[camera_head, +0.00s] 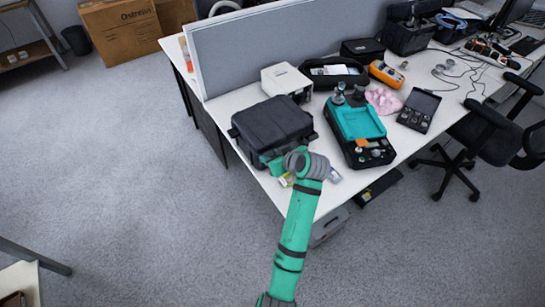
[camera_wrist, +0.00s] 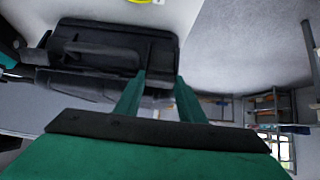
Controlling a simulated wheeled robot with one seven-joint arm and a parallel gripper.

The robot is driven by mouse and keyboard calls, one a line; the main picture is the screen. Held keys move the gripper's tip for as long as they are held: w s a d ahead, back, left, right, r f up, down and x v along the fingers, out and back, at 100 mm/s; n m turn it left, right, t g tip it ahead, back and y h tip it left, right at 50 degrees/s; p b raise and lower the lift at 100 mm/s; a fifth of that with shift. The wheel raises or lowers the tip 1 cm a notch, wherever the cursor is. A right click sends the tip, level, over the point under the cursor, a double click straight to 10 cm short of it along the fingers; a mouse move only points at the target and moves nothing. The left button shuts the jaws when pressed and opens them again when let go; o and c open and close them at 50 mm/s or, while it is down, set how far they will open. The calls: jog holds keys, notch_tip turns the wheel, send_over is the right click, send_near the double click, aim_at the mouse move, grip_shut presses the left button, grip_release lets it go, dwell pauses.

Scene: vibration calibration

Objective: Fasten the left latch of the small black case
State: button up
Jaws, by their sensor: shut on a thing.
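The small black case (camera_head: 270,122) sits with its lid down at the near left corner of the white desk. My gripper (camera_head: 270,158) is at the case's near side, low against its front edge; my wrist partly covers that side. In the wrist view the dark case (camera_wrist: 115,45) fills the upper left, and the two green fingers of my gripper (camera_wrist: 160,82) reach its edge. The fingers are a little apart and shut on a dark part at that edge. I cannot make out the latches clearly or tell which one is between the fingers.
A white box (camera_head: 286,80) stands behind the case. A teal-and-black device (camera_head: 358,122) is to its right, with a pink cloth (camera_head: 383,101) and an open small case (camera_head: 420,106) beyond. A grey partition (camera_head: 270,42) bounds the back. A yellow item lies by my wrist.

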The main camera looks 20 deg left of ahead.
jog(key=o, duration=0.8)
jog(key=shift+c, duration=0.2)
jog(key=v, duration=1.1)
jog(key=shift+f, duration=0.1)
